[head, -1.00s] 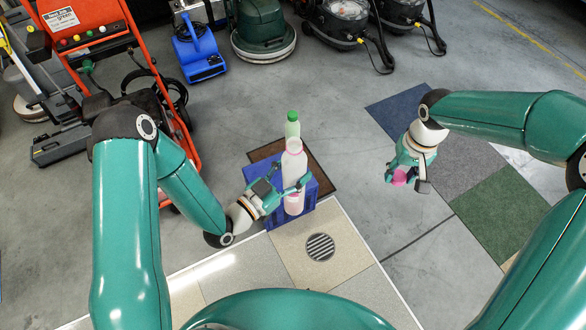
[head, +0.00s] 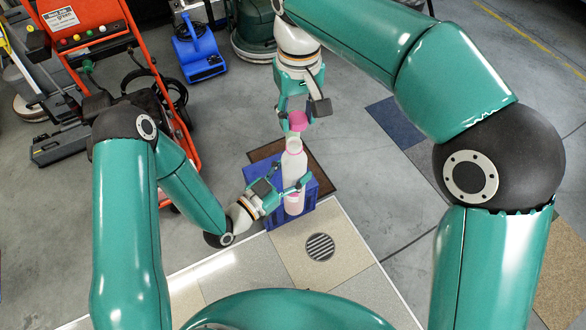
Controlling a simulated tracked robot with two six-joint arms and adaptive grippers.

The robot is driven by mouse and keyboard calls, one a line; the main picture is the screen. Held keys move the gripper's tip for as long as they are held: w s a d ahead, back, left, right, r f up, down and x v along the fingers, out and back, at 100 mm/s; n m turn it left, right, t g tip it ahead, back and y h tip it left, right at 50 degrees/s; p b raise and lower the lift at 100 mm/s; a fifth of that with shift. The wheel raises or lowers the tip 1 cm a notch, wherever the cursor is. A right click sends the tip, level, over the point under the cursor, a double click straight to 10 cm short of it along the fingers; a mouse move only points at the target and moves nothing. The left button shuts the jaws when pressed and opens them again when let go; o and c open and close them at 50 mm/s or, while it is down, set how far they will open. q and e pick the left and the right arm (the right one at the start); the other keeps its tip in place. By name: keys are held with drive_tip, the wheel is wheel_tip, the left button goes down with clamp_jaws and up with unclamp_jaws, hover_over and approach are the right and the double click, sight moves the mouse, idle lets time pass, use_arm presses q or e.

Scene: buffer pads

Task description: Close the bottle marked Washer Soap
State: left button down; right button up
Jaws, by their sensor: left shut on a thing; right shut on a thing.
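A white bottle (head: 293,166) with a pink neck ring stands upright, its mouth uncovered. My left gripper (head: 289,191) is shut around its lower part from the left. My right gripper (head: 298,108) is shut on a pink cap (head: 298,121) and holds it just above the bottle's mouth. A small gap seems to show between cap and mouth, though I cannot tell the exact distance. I cannot read any label on the bottle from here.
A floor drain (head: 320,247) lies in front. An orange machine (head: 82,45) and a blue blower (head: 200,58) stand at the back left.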

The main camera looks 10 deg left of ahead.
sight(295, 143)
drive_tip(key=shift+s+a+r, duration=0.1)
drive_tip(key=shift+s+a, duration=0.05)
drive_tip(key=shift+a, duration=0.1)
drive_tip(key=shift+f, duration=2)
drive_tip(key=shift+f, duration=0.85)
drive_tip(key=shift+f, duration=0.55)
